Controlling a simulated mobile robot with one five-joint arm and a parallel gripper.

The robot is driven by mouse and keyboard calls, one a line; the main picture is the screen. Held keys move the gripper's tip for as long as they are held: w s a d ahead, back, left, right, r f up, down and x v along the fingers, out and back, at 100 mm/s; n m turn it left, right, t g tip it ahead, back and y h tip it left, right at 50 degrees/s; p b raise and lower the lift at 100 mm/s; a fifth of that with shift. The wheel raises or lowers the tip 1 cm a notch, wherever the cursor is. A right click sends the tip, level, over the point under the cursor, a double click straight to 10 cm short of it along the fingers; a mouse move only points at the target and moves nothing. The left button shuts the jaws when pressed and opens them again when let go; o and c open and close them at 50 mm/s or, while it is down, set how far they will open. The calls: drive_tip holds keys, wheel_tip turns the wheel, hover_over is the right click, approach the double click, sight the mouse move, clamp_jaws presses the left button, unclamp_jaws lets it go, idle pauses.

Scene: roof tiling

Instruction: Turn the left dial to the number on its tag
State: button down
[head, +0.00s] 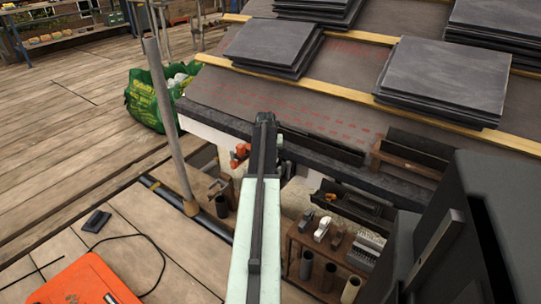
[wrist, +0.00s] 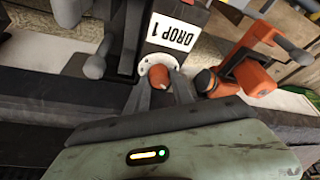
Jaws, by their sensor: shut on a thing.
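The dial (wrist: 150,63) shows in the wrist view as a round white plate with dark marks and an orange-red knob (wrist: 166,77) at its middle. A white tag (wrist: 178,33) reading "DROP 1", upside down in this view, sits right beside the dial. My gripper (wrist: 161,92) has its dark fingers on either side of the knob and is shut on it. The fingers hide part of the plate, and I cannot read its marks or a pointer. In the head view my gripper (head: 265,118) is at the roof's lower edge, and the dial is hidden.
An orange tool (wrist: 252,72) is close to the right of the dial in the wrist view. Grey slate stacks (head: 445,80) lie on the roof. A wooden caddy (head: 325,245) with tools stands right of my arm. A grey pole (head: 168,120) stands left.

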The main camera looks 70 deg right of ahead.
drive_tip(key=n+t, duration=0.1)
drive_tip(key=n, duration=0.1)
drive_tip(key=n+y, duration=0.1)
drive_tip(key=n, duration=0.2)
drive_tip(key=shift+s+n+t, duration=0.1)
drive_tip(key=shift+n+t, duration=0.2)
drive_tip(key=shift+t, duration=0.1)
idle(0.4)
drive_tip(key=c, duration=1.1)
unclamp_jaws()
